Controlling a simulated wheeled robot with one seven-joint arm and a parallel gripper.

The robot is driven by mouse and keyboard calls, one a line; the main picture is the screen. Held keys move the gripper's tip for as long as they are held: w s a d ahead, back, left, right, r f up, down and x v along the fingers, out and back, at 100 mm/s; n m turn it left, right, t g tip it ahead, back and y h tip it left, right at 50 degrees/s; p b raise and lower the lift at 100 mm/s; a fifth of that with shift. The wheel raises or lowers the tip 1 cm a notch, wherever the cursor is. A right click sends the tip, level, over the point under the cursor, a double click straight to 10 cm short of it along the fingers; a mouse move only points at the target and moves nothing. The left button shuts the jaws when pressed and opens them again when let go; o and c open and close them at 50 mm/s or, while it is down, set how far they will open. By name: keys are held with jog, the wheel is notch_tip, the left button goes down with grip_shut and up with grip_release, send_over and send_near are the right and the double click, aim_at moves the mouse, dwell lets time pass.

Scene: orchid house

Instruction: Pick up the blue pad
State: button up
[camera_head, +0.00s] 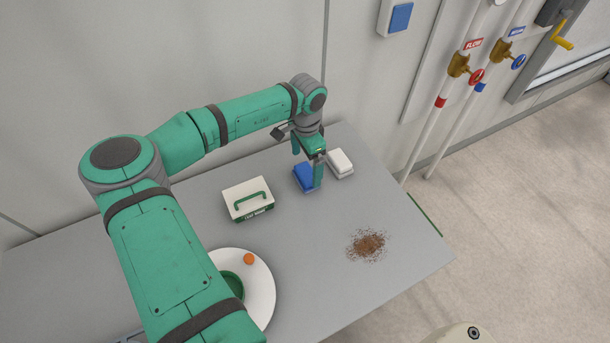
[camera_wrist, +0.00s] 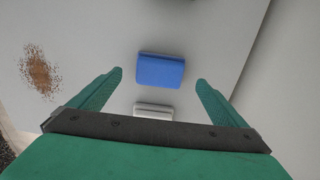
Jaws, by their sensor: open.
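The blue pad (camera_head: 302,178) lies on the grey table near its back edge, partly hidden by my gripper in the head view. In the wrist view the blue pad (camera_wrist: 161,70) shows whole, below and between my two fingers. My gripper (camera_head: 307,169) is open and empty, pointing down over the pad. In the wrist view my gripper (camera_wrist: 160,78) has one finger on each side of the pad, with a gap on both sides. The height left between fingertips and pad is hard to judge.
A white pad (camera_head: 341,162) lies close beside the blue one, also in the wrist view (camera_wrist: 153,109). A white box with a green handle (camera_head: 249,200) stands left. Brown crumbs (camera_head: 367,244) lie to the front right. A white plate (camera_head: 263,283) holds an orange ball (camera_head: 249,259).

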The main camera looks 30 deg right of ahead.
aim_at(306, 172)
jog(key=shift+f, duration=2.65)
jog(key=c, duration=1.1)
jog(key=shift+r, duration=0.15)
